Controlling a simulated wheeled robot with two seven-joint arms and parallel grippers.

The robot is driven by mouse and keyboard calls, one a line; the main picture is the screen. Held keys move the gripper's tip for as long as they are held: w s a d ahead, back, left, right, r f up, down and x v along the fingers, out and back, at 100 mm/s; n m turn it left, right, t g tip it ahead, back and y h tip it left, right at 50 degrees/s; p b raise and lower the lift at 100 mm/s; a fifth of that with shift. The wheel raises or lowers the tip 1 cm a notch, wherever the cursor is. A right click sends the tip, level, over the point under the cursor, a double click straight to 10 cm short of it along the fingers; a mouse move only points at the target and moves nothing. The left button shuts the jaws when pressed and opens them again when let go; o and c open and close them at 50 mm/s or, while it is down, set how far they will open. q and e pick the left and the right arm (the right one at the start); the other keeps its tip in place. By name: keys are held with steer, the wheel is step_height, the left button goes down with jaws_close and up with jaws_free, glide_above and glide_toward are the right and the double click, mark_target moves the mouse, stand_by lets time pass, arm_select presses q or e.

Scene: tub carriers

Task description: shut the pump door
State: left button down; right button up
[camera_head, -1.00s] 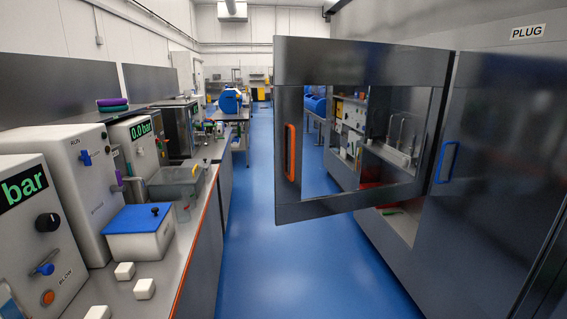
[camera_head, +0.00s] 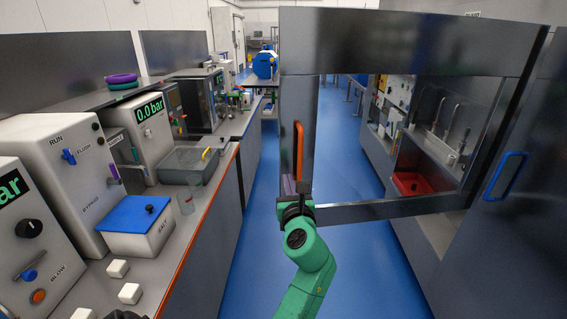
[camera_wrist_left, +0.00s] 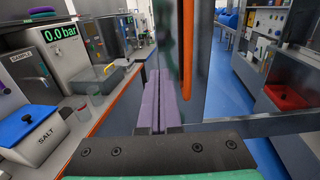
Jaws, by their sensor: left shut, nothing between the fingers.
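The pump door (camera_head: 297,50) is a dark framed door with a large window, standing open across the aisle from the right-hand cabinet. Its orange upright handle (camera_head: 299,150) is on the door's free left side; the handle also shows in the left wrist view (camera_wrist_left: 188,45). My left gripper (camera_head: 290,186) is at the door's lower left part, just below and left of the handle. Its purple fingers (camera_wrist_left: 158,98) are shut with nothing between them, left of the handle in the wrist view. I cannot tell whether they touch the door. My right gripper is not in view.
A blue handle (camera_head: 506,176) is on the dark cabinet front at right. A bench with an orange edge, a blue-lidded salt box (camera_head: 136,222) and pressure instruments runs along the left. The blue floor (camera_head: 258,225) between is clear.

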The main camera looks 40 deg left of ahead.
mark_target(283, 158)
arm_select(q)
steer(key=p+x, duration=0.1)
steer(key=x, duration=0.8)
steer(key=shift+w+f, duration=0.1)
steer(key=shift+w+a+f, duration=0.1)
steer(key=shift+w+a, duration=0.25)
steer(key=shift+a, duration=0.05)
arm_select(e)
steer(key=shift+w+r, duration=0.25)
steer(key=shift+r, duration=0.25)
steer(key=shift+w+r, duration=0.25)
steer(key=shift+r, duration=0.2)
arm_select(q)
steer(key=shift+w, duration=0.1)
